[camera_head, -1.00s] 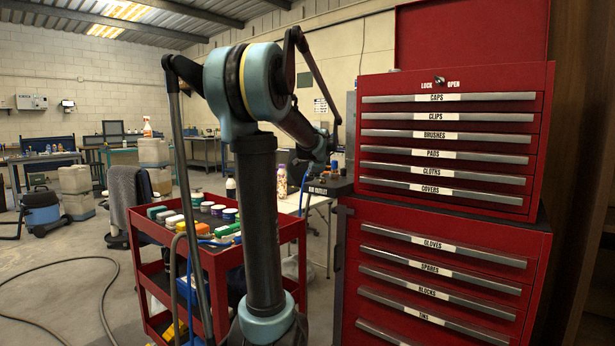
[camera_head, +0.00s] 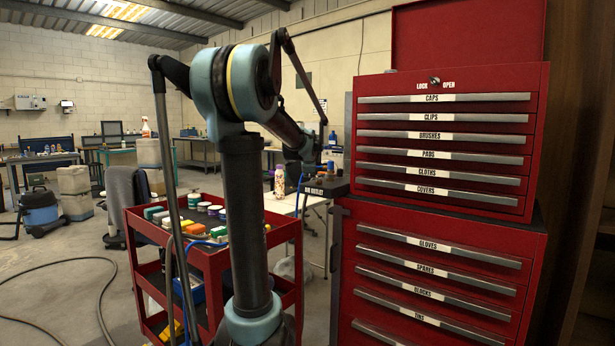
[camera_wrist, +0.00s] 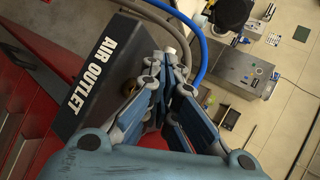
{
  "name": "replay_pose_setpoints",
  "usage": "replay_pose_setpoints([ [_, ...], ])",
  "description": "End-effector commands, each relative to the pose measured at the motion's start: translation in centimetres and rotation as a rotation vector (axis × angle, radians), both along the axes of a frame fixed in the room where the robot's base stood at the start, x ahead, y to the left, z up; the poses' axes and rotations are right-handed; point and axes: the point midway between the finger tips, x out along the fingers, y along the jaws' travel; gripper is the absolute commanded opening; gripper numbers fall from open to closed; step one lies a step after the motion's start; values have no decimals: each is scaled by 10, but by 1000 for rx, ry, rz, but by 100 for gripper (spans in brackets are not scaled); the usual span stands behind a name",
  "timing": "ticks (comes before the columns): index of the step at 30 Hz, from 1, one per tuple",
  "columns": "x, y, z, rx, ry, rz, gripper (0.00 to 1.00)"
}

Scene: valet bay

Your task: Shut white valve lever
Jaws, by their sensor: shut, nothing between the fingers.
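The dark air outlet box (camera_wrist: 112,75), with white AIR OUTLET lettering, fills the left middle of the wrist view. It also shows in the head view (camera_head: 325,188), beside the red cabinet. My gripper (camera_wrist: 171,82) has its fingers together with nothing between them, just right of the box. A small pale end (camera_wrist: 170,52) shows just beyond the fingertips; I cannot tell whether it is the white valve lever. Whether the fingers touch anything is unclear.
A blue hose (camera_wrist: 197,45) and a grey hose run close beyond the fingers. The red drawer cabinet (camera_head: 440,240) stands right of my arm. A red cart (camera_head: 150,240) with several small tubs stands to the left. Open floor lies further left.

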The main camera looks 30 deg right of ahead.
Motion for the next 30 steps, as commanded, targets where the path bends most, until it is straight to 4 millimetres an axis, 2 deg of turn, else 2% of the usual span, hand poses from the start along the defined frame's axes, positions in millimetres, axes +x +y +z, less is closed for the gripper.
replay_pose_setpoints([
  [9, -4, -12, 0, 0, 0, -1, 0],
  [20, -5, -12, 0, 0, 0, -1, 0],
  [25, -8, -4, 7, 0, 0, -2, 0],
  [30, -15, 16, 23, -2, 1, -6, 0],
])
